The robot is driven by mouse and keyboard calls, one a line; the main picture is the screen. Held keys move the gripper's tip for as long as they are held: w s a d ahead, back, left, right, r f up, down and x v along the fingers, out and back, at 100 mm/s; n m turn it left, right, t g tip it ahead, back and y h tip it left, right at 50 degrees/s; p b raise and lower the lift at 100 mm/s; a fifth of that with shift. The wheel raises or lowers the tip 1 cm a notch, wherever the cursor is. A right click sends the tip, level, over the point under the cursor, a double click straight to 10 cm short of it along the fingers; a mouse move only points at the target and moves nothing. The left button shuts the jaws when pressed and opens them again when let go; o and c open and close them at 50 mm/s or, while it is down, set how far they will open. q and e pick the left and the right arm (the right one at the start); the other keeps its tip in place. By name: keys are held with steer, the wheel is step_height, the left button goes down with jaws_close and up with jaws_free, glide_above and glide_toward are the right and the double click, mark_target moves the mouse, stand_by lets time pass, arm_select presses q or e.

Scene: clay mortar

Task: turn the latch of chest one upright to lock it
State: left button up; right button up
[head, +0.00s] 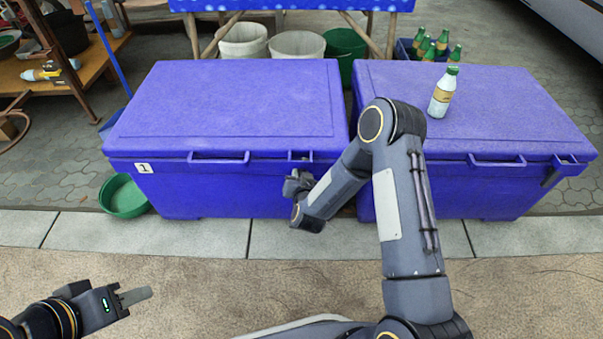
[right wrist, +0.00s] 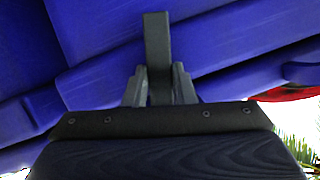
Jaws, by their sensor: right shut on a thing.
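Chest one (head: 225,110) is the left blue chest with a white "1" label (head: 144,168) on its front; its lid is down. My right gripper (head: 298,176) is at the right part of its front, just under the lid rim. In the right wrist view, my right gripper's fingers (right wrist: 158,88) are shut on a dark grey bar, the latch (right wrist: 157,42), which stands between them against the blue chest. In the head view the gripper and wrist hide most of the latch, so its exact angle is unclear there. My left gripper (head: 135,296) is low at the left, away from the chests, apparently empty.
A second blue chest (head: 480,110) stands close on the right, with a white bottle (head: 443,92) on its lid. A green basin (head: 123,196) lies by chest one's left end. Buckets (head: 297,44) and a crate of green bottles stand behind. The pavement in front is clear.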

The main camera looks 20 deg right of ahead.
steer(key=shift+a+n+g+h+p, duration=0.1)
steer(key=shift+n+g+h+p, duration=0.5)
steer(key=shift+n, duration=0.5)
steer(key=shift+f, duration=0.1)
steer(key=o, duration=1)
steer(key=p+v, duration=0.2)
steer(key=v, duration=0.5)
steer(key=shift+s+a, duration=0.15)
steer(key=shift+s, duration=0.25)
